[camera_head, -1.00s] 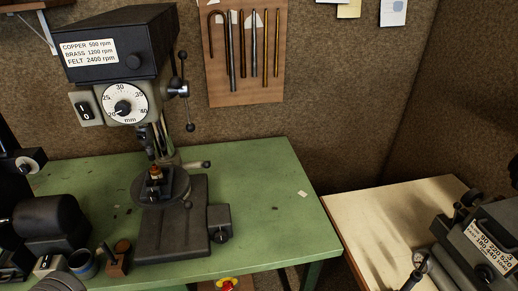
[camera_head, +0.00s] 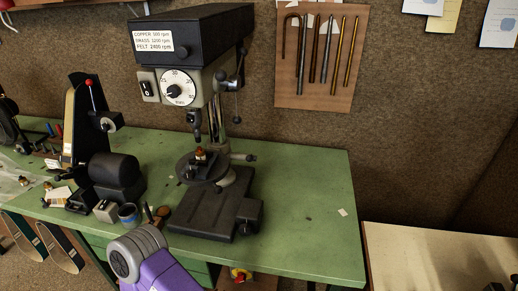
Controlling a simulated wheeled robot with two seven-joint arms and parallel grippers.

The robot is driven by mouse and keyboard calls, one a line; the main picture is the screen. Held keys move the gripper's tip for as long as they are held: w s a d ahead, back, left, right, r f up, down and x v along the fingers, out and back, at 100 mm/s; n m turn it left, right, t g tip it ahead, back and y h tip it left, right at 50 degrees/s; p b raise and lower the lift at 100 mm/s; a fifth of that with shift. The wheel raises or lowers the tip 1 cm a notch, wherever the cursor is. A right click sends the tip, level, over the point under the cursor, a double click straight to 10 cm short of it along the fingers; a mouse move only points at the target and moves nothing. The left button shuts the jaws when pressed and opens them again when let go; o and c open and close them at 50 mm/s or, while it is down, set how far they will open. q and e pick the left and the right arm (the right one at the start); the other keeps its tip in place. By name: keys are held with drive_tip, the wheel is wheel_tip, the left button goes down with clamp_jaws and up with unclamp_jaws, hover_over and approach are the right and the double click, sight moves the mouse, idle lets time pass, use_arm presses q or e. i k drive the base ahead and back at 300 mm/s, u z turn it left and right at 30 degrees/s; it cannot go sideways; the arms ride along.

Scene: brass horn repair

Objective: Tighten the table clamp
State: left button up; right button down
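The drill press stands on the green bench, its dark head (camera_head: 190,40) above a round work table (camera_head: 206,168). A short lever with a knob (camera_head: 245,157), which looks like the table clamp, sticks out to the right from the column at table height. I cannot tell how tight it is. A small brass-coloured part in a dark holder (camera_head: 200,158) sits on the round table under the chuck (camera_head: 194,122). A purple and grey link of one of my arms (camera_head: 150,262) shows at the bottom, in front of the bench. Neither gripper is in view.
The green bench top (camera_head: 310,200) is mostly clear right of the press base (camera_head: 215,210). A pale table (camera_head: 430,260) is at right.

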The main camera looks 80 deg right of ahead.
sight(249, 159)
drive_tip(key=z, duration=1.6)
